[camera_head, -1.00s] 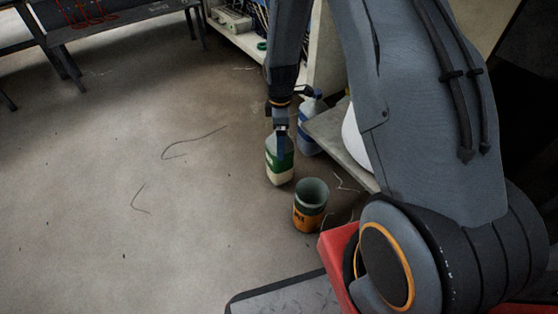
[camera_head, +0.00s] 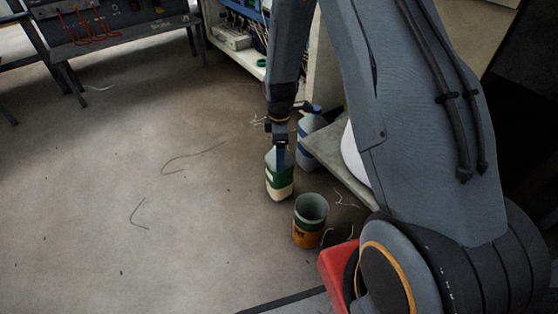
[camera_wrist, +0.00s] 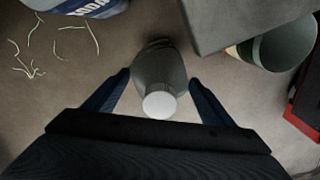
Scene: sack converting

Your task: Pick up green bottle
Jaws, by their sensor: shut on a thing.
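The green bottle (camera_head: 279,181) stands upright on the floor in the head view, with a green label and a pale lower part. My gripper (camera_head: 281,158) is above it with its fingers down around the bottle's upper part. In the wrist view the bottle (camera_wrist: 160,78) is seen from above, its white cap toward me, between the two blue fingers of my gripper (camera_wrist: 160,88). My gripper is shut on the bottle. Small gaps seem to show beside the fingertips, and the contact itself is hard to see.
An open green and orange can (camera_head: 308,233) stands just right of the bottle. A blue-labelled jug (camera_head: 310,136) stands behind it beside a grey shelf (camera_head: 335,150). A dark workbench (camera_head: 118,35) is at the back left. Loose strands lie on the floor; the left floor is mostly clear.

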